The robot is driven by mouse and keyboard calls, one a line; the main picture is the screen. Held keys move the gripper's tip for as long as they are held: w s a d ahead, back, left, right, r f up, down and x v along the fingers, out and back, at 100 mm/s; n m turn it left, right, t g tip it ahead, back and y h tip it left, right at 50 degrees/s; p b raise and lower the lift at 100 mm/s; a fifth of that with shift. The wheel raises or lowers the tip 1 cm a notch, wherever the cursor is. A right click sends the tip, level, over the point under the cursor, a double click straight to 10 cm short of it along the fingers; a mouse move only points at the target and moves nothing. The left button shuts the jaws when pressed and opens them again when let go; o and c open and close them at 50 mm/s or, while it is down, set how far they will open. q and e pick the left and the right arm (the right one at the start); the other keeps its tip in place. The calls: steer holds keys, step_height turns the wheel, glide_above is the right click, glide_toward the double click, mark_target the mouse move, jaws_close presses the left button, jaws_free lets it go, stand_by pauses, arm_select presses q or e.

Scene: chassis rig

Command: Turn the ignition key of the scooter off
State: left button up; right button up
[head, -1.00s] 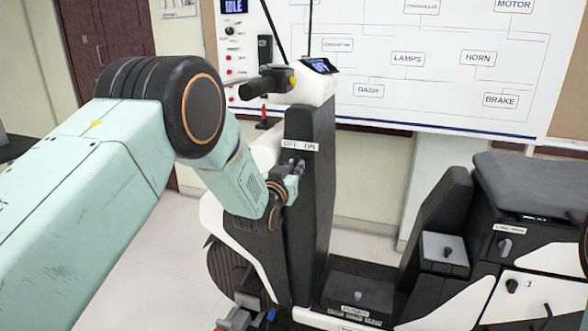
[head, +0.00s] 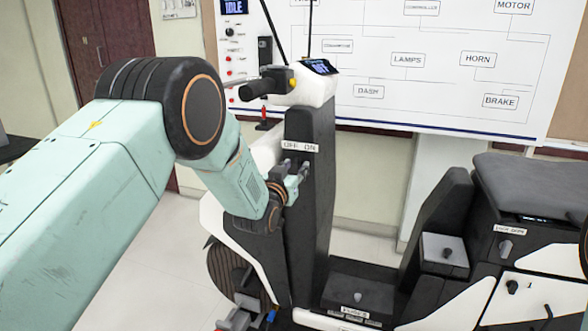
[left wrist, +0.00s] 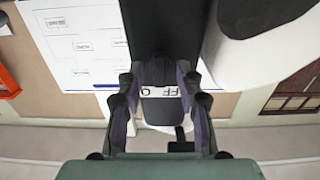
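The scooter has a tall dark front column (head: 318,215) with a white label (head: 300,147) reading OFF and ON. My left gripper (head: 294,168) is at the column just below this label. In the left wrist view, my left gripper's two fingers (left wrist: 159,72) stand apart, on either side of a small dark shape at the column that may be the ignition key. The key's own shape and angle are too dark and too hidden to read. The label also shows upside down between the fingers in the left wrist view (left wrist: 160,91). My right gripper is not in view.
A handlebar grip (head: 262,88) and small display (head: 319,66) sit above the column. The seat (head: 530,180) and side panels with knobs are at right. A whiteboard (head: 430,70) with a diagram stands behind. Floor at lower left is clear.

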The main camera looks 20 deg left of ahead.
arm_select(q)
steer(key=shift+s, duration=0.1)
steer(key=s, duration=1.2)
steer(key=shift+a, duration=0.2)
steer(key=shift+w, duration=0.1)
steer(key=s+f+g, duration=0.5)
steer(key=s+f, duration=0.3)
steer(key=f, duration=0.3)
steer(key=s+f+g, duration=0.4)
steer(key=s+f, duration=0.4)
steer(key=f, duration=0.2)
steer(key=s+f+g+b, duration=0.1)
steer(key=s+f+g, duration=0.3)
steer(key=s, duration=1)
steer(key=s+f+g, duration=0.5)
steer(key=s+f, duration=0.4)
steer(key=s, duration=0.5)
steer(key=shift+s+a+n+b, duration=0.15)
steer(key=shift+s+n+b, duration=0.15)
steer(key=shift+s+b, duration=0.05)
